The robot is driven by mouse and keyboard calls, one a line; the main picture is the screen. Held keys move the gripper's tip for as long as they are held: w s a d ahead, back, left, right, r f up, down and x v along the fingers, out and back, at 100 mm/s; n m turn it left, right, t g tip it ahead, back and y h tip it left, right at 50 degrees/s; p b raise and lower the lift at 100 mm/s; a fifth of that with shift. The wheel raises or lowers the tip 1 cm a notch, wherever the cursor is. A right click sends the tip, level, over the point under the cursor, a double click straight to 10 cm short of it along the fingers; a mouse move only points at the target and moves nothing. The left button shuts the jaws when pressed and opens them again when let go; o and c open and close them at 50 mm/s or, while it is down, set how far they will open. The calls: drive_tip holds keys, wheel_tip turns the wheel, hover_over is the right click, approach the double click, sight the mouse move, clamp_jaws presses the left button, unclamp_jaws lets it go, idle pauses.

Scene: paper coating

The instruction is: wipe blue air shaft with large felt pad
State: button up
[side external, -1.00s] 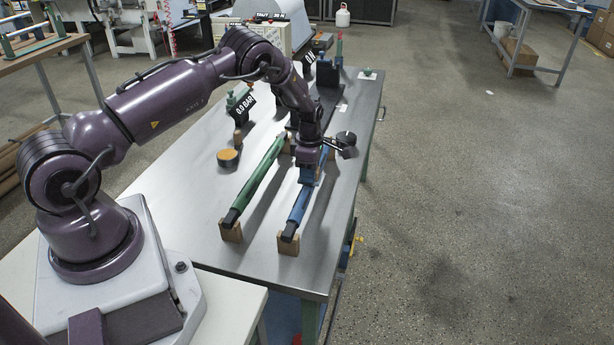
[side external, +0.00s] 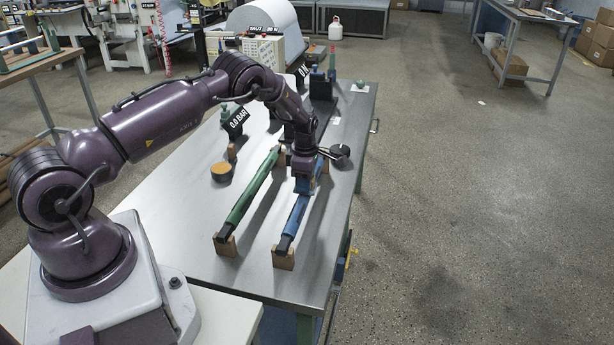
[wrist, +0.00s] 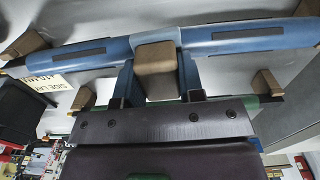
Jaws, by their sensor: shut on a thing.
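The blue air shaft (side external: 295,217) lies along the table on wooden rests, beside a green shaft (side external: 250,199). In the wrist view the blue shaft (wrist: 85,57) runs across the top of the picture. My gripper (side external: 303,184) is over the blue shaft, around its middle. In the wrist view my gripper (wrist: 157,72) is shut on a tan block, the large felt pad (wrist: 155,58), between its two fingers. The pad's far end meets or overlaps the shaft in the picture; the contact face is hidden. In the side view the pad is not clearly seen.
A round tan-topped tin (side external: 221,171) stands left of the green shaft. A gauge sign reading 0.0 BAR (side external: 237,122) stands behind it. A dark round thing (side external: 340,150) shows right of my gripper. The metal table (side external: 190,218) is clear at its front left.

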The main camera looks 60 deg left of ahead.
sight(297, 211)
drive_tip(key=shift+s+d, duration=3)
drive_tip(key=shift+d, duration=0.05)
wheel_tip(297, 211, up, 8)
drive_tip(key=shift+r, duration=0.15)
